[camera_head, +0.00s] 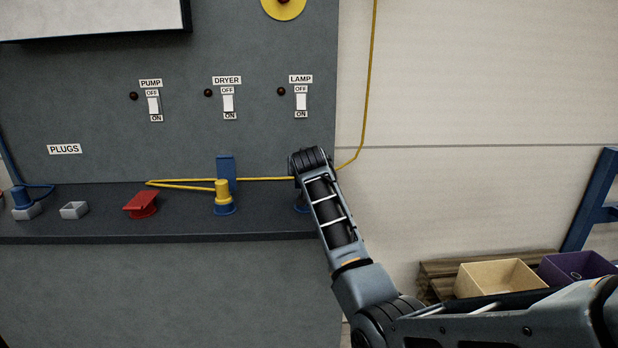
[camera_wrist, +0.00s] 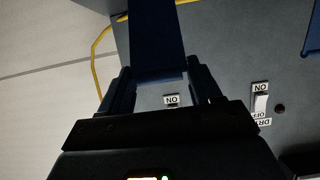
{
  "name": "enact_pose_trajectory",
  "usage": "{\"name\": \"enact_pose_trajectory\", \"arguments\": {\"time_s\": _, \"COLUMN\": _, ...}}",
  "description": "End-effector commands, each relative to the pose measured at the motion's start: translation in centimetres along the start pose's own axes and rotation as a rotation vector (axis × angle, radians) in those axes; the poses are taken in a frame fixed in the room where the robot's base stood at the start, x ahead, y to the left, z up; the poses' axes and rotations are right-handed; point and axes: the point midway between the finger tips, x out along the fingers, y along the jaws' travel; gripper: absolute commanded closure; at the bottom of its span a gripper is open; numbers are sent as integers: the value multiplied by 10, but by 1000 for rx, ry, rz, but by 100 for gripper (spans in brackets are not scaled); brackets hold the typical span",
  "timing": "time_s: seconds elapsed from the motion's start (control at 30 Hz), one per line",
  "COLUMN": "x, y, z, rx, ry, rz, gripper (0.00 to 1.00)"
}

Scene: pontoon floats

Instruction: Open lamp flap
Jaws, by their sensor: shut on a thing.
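The blue lamp flap (camera_wrist: 155,42) fills the top middle of the wrist view, with its near edge between my fingers. My gripper (camera_wrist: 158,84) is shut on this flap. In the head view my wrist hides the gripper and the flap. Only a bit of the blue lamp socket (camera_head: 300,204) shows beside my arm, on the dark ledge. The lamp switch (camera_head: 301,101) is on the panel above. How far the flap is tilted cannot be told.
A yellow plug (camera_head: 222,193) stands in the dryer socket, its blue flap (camera_head: 226,170) upright behind it. The red pump flap (camera_head: 142,201) is farther left. A yellow cable (camera_head: 262,179) runs along the ledge (camera_head: 110,231). A tan bin (camera_head: 499,278) and purple bin (camera_head: 577,268) stand right.

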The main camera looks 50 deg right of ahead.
Motion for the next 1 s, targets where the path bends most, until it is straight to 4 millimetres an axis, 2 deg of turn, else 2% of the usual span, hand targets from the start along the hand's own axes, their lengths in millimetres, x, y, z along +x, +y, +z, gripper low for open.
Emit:
{"name": "enact_pose_trajectory", "arguments": {"time_s": 0.03, "x": 3, "y": -1, "z": -8, "rx": 1, "ry": 9, "rz": -3, "gripper": 92}}
{"name": "enact_pose_trajectory", "arguments": {"time_s": 0.4, "x": 22, "y": -1, "z": -28, "rx": 1, "ry": -24, "rz": -2, "gripper": 91}}
{"name": "enact_pose_trajectory", "arguments": {"time_s": 0.7, "x": 30, "y": 0, "z": -30, "rx": 0, "ry": -111, "rz": -2, "gripper": 92}}
{"name": "enact_pose_trajectory", "arguments": {"time_s": 1.0, "x": 31, "y": 0, "z": -29, "rx": 0, "ry": -124, "rz": -2, "gripper": 92}}
